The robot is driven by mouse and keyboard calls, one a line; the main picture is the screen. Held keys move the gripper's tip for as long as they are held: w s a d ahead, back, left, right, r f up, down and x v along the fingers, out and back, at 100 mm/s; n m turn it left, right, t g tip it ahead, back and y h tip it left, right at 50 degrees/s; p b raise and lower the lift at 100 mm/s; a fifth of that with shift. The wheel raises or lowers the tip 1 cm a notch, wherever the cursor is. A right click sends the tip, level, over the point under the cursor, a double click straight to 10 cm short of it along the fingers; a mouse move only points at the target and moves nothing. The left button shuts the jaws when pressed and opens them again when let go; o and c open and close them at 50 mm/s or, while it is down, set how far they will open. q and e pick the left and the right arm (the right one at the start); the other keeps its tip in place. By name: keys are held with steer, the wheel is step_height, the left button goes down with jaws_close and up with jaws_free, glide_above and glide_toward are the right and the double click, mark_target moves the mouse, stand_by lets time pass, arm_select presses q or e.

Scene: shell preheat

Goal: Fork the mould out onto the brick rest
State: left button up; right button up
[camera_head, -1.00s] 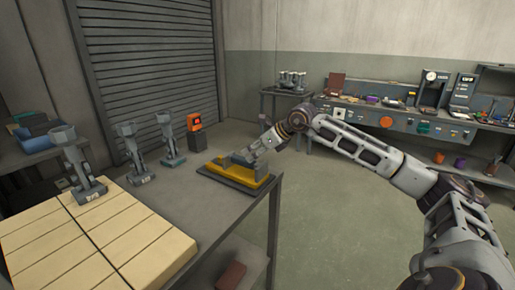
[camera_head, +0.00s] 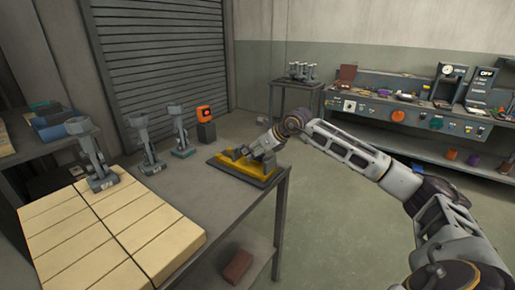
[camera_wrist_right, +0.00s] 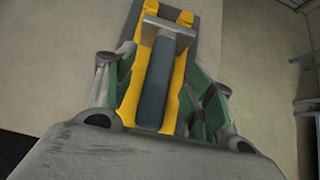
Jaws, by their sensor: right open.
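The pale tan brick rest (camera_head: 70,235) covers the near left of the grey table. A grey, mould-like upright piece (camera_head: 95,158) stands at its back edge. Two similar grey pieces (camera_head: 146,145) (camera_head: 180,130) stand in a row on the table behind it. A yellow cradle on a dark base (camera_head: 228,166) lies at the table's right end. It also shows in the right wrist view (camera_wrist_right: 181,80), with a dark grey handle (camera_wrist_right: 155,85) and flat crosspiece on it. My right gripper (camera_head: 257,146) is over the cradle, its fingers (camera_wrist_right: 158,88) apart on either side of the handle.
An orange device on a dark block (camera_head: 204,115) stands behind the table. A reddish brick (camera_head: 238,266) lies on the lower shelf. A side stand with blue items (camera_head: 50,125) is at left. A workbench (camera_head: 400,115) runs along the back wall. Floor to the right is clear.

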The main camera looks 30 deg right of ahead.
steer(key=shift+x, duration=0.9)
arm_select(q)
steer(key=shift+w, duration=0.35)
arm_select(e)
steer(key=shift+w+f, duration=0.1)
